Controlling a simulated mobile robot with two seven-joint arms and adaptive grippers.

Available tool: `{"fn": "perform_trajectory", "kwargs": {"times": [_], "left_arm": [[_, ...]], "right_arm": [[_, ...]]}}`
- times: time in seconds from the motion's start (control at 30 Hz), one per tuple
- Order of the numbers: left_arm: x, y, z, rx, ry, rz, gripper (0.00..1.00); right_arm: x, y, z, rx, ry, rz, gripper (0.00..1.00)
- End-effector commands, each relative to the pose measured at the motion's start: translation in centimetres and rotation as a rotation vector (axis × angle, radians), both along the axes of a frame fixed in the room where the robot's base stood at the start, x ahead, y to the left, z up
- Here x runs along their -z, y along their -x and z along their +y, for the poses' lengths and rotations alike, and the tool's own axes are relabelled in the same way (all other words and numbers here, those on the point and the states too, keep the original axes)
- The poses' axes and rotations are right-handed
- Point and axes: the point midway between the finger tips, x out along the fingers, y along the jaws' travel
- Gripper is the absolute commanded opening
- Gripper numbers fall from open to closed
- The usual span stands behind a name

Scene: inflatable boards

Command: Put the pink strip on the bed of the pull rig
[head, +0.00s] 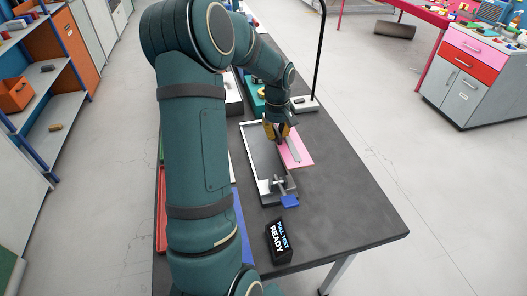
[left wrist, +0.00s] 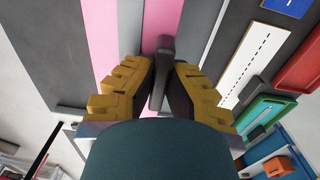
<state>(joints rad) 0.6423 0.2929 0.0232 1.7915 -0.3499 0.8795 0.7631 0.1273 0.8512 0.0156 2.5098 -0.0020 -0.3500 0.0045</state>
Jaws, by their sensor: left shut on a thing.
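The pink strip (head: 303,155), with a grey band along it, appears at the right side of the pull rig in the head view. It also shows in the left wrist view (left wrist: 102,35). The rig's dark bed (head: 262,144) has a pale metal edge, and a metal clamp (head: 280,187) stands at its near end. My left gripper (head: 278,133) is over the strip's far end. Its yellow fingers (left wrist: 160,88) are shut on a dark upright part that seems to belong to the strip. I cannot tell whether the strip touches the bed or table. My right gripper is not in view.
A black sign reading "PULL TEST READY" (head: 279,242) stands near the table's front. A thin black post (head: 320,50) rises beyond the rig. Red and blue trays are partly hidden behind my left arm. The table (head: 350,200) is clear on the right.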

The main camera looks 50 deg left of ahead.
Motion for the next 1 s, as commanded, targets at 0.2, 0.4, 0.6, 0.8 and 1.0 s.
{"fn": "perform_trajectory", "kwargs": {"times": [0.2, 0.4, 0.6, 0.8, 1.0], "left_arm": [[-0.8, 2.6, 6.2, 0.0, -0.006, -0.012, 0.0], [-0.4, 3.4, 7.7, 0.006, -0.006, -0.014, 0.0], [2.7, 3.4, 7.6, 0.008, -0.005, -0.014, 0.0], [4.6, 3.4, 7.6, 0.008, -0.007, -0.016, 0.0], [7.6, 3.4, 7.6, 0.007, -0.005, -0.014, 0.0]], "right_arm": [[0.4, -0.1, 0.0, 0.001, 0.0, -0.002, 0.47], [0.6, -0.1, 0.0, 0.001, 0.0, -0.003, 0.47], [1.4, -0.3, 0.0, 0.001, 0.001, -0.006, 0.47], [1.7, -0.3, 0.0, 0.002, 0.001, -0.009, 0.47], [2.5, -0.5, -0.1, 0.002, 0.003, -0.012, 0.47]]}}
